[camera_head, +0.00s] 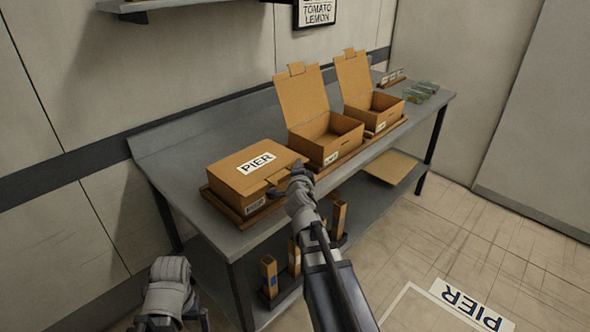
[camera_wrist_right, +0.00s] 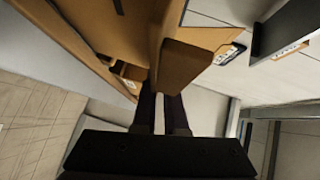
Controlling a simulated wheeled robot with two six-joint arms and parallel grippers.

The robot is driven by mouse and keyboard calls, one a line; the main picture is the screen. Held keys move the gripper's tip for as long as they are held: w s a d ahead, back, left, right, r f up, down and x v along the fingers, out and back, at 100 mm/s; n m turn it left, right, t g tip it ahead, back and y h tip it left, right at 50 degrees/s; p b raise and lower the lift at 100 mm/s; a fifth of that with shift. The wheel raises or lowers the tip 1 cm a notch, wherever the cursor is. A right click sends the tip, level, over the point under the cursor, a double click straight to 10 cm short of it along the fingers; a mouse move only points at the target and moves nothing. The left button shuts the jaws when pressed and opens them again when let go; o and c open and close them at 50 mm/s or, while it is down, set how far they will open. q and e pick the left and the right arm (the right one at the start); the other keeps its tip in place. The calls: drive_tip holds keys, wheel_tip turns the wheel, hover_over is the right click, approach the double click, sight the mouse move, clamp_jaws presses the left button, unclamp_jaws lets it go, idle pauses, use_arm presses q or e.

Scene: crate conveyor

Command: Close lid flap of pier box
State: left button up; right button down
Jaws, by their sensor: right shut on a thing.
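The pier box (camera_head: 235,180) is a brown carton at the left end of the row on the table. Its lid, with a white PIER label (camera_head: 256,163), lies down over the box. My right gripper (camera_head: 287,192) is at the box's front right edge, by the lid's tab. In the right wrist view, my right gripper (camera_wrist_right: 162,108) is shut on the brown lid flap (camera_wrist_right: 190,62), and its fingertips are partly hidden by the cardboard. Of my left arm, only a grey part shows at the lower left; its fingers are not visible.
Two boxes with raised lids, a middle one (camera_head: 330,148) and a right one (camera_head: 378,112), stand beside the pier box on the grey table (camera_head: 185,150). Brown posts (camera_head: 268,275) stand on the lower shelf. A PIER floor sign (camera_head: 470,303) lies at the lower right.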

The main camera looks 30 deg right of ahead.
use_arm(q)
drive_tip(key=shift+f+b, duration=0.35)
drive_tip(key=shift+f, duration=0.15)
use_arm(e)
drive_tip(key=shift+s+f, duration=0.15)
drive_tip(key=shift+f, duration=0.35)
use_arm(q)
drive_tip(key=shift+s, duration=0.1)
use_arm(e)
drive_tip(key=c, duration=1)
unclamp_jaws()
drive_tip(key=shift+f, duration=0.15)
drive_tip(key=shift+c, duration=0.2)
